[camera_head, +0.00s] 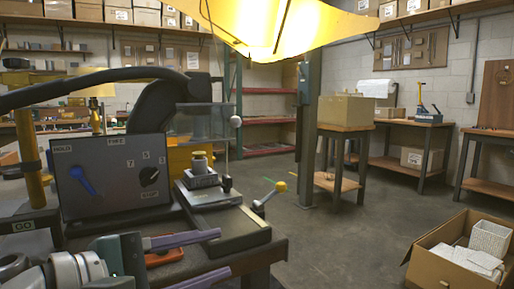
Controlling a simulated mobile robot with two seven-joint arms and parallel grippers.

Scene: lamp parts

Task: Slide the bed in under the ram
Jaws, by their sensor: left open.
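A dark press with a curved arm (165,100) stands on a bench at the left. A clear guard (205,122) hangs from its head, and I cannot make out the ram clearly. The flat bed (240,226) sticks out in front of the press toward the right. A small metal part (199,168) stands upright on a block at the bed's rear. My left gripper (224,254) is open and empty at the lower left, its purple-tipped fingers near the bed's front edge. I cannot tell if they touch it. My right gripper is out of view.
A grey panel (112,176) with a blue lever and a dial stands left of the bed. A rod with a yellow knob (281,186) juts out right of it. A yellow shape (270,25) hangs overhead. An open carton (450,262) sits on the floor at right.

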